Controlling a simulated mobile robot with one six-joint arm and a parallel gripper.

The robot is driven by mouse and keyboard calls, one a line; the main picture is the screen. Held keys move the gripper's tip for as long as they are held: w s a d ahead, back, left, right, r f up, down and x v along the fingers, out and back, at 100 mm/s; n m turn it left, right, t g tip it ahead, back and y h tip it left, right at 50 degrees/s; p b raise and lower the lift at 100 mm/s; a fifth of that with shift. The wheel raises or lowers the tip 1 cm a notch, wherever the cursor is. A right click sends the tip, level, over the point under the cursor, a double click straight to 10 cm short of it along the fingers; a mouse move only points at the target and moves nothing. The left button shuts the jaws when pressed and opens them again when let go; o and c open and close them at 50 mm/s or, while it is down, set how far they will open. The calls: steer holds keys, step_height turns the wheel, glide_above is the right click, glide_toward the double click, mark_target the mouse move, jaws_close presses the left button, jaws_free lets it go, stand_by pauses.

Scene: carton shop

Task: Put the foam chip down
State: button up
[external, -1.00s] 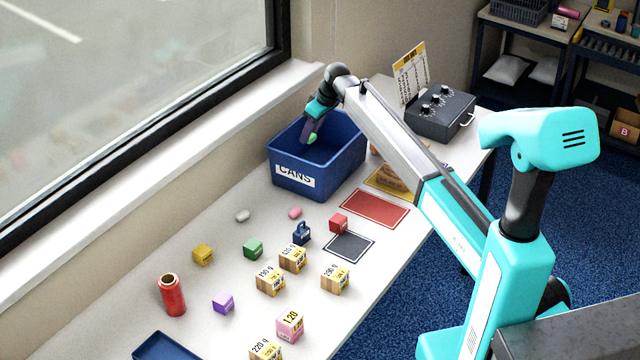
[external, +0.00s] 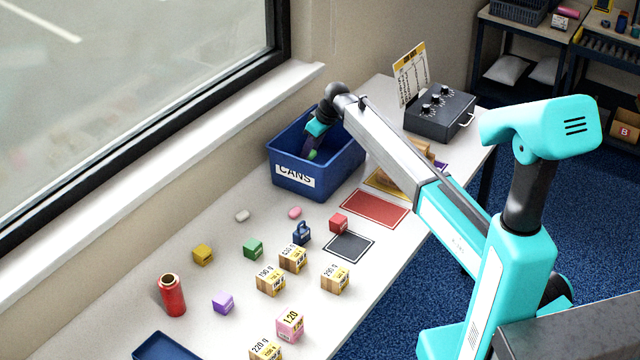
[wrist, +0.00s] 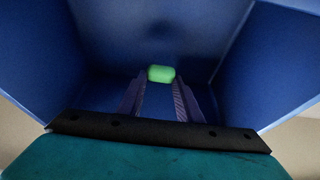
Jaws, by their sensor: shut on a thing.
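The foam chip is a small light-green rounded piece (wrist: 161,73); it also shows in the external view (external: 312,154), partly shaded. My gripper (external: 313,150) is down inside the blue bin marked CANS (external: 345,166). In the wrist view, my gripper (wrist: 161,84) is shut on the green foam chip at its fingertips. The bin's blue walls (wrist: 268,60) surround it. I cannot tell whether the chip touches the bin's floor.
A red mat (external: 375,208) and a dark mat (external: 348,246) lie right of the bin. Two more chips, white (external: 242,216) and pink (external: 295,212), lie in front of it. A black control box (external: 440,114) is behind.

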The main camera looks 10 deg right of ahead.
mark_target(311, 160)
steer(key=shift+f, duration=0.5)
steer(key=shift+f+p, duration=0.55)
steer(key=shift+f, duration=1.35)
steer(key=shift+f, duration=0.1)
steer(key=o, duration=1.1)
steer(key=shift+c, duration=0.2)
steer(key=b+v, duration=0.3)
steer(key=v, duration=0.9)
